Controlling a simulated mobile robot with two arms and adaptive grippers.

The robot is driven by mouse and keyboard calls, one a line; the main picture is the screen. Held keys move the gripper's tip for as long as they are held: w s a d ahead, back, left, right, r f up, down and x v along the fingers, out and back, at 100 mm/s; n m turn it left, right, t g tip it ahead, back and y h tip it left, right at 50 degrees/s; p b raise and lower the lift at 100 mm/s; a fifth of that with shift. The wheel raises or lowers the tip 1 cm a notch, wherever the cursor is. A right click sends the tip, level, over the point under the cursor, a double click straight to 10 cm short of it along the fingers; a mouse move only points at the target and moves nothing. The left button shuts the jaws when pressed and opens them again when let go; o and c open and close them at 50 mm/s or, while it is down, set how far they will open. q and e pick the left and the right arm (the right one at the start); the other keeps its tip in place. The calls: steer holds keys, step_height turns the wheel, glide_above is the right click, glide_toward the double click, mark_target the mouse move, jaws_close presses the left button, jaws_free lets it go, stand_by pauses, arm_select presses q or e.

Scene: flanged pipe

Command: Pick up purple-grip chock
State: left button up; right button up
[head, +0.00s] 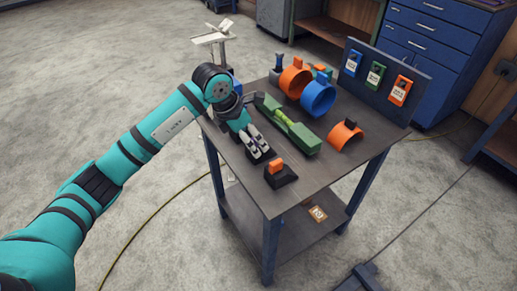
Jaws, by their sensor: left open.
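I cannot make out a chock with a clearly purple grip in the head view. A black chock with an orange grip (277,168) sits near the front edge of the workbench (325,182). My left gripper (260,155) points down over the bench, just behind and left of that chock. It is open, and I see nothing between its fingers. A dark piece with a bluish upright part (278,62) stands at the bench's back left; its exact colour is unclear. My left wrist hides part of the bench's left edge. My right gripper is not in view.
A green cradle (292,128), an orange ring (292,82), a blue ring (318,97) and an orange half-ring (345,134) crowd the bench. A panel (420,85) with coloured tags stands at the back right. The bench's front right is clear.

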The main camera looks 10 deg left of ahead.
mark_target(270, 153)
arm_select(q)
steer(key=x, duration=0.3)
steer(key=p+x, duration=0.1)
steer(key=x, duration=0.1)
steer(key=shift+w+d+r, duration=0.1)
steer(key=shift+w+d, duration=0.2)
steer(key=shift+d, duration=0.05)
steer(key=shift+r, duration=0.1)
steer(key=c, duration=1.4)
